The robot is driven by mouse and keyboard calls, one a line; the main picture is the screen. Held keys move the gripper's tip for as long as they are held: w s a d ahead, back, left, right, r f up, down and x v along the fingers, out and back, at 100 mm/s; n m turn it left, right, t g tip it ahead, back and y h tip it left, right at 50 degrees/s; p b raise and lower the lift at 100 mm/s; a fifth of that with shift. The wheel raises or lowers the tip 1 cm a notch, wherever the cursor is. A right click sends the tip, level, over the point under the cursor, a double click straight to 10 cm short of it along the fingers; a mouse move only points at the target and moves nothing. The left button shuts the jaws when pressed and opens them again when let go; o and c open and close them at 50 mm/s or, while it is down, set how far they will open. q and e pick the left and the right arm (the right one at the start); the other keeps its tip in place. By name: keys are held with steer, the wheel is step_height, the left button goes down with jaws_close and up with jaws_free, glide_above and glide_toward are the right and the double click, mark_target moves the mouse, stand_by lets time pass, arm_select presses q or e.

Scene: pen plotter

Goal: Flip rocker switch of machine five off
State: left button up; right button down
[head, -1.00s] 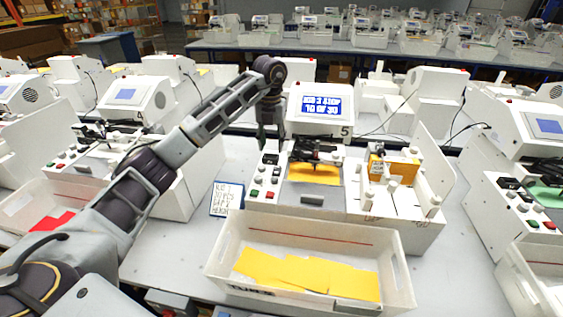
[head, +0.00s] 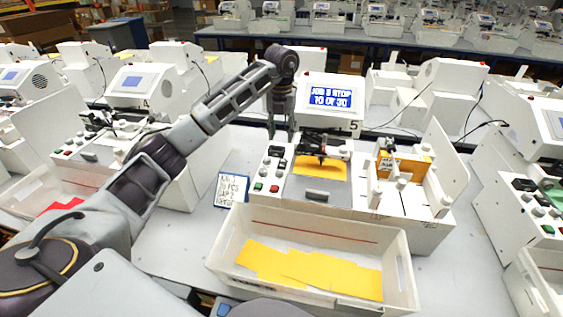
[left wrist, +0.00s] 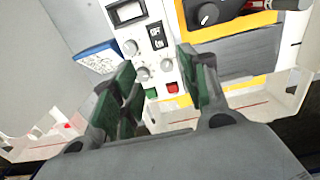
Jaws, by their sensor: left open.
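Machine five (head: 331,88) is the white plotter in the middle of the head view, with a blue lit screen and a "5" below it. Its control panel (head: 268,178) on the left has black switches, knobs and a green and a red button.
A white bin (head: 312,232) with yellow sheets stands in front of machine five. A small note card (head: 231,189) lies left of the panel. The pen carriage (head: 322,148) is close right of my gripper. Similar machines stand on both sides.

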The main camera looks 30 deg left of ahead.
mark_target(281, 166)
arm_select(q)
steer(key=shift+s+f+p, duration=0.1)
steer(key=shift+f+p, duration=0.95)
steer(key=shift+f, duration=5.5)
jaws_close()
steer(key=shift+w+a+r+g, duration=0.15)
steer(key=shift+w+g, duration=0.1)
steer(key=shift+g, duration=0.75)
steer(key=shift+w+g+h, duration=0.2)
steer(key=shift+g+h, duration=0.3)
steer(key=shift+g, duration=0.3)
steer(key=shift+r, duration=0.1)
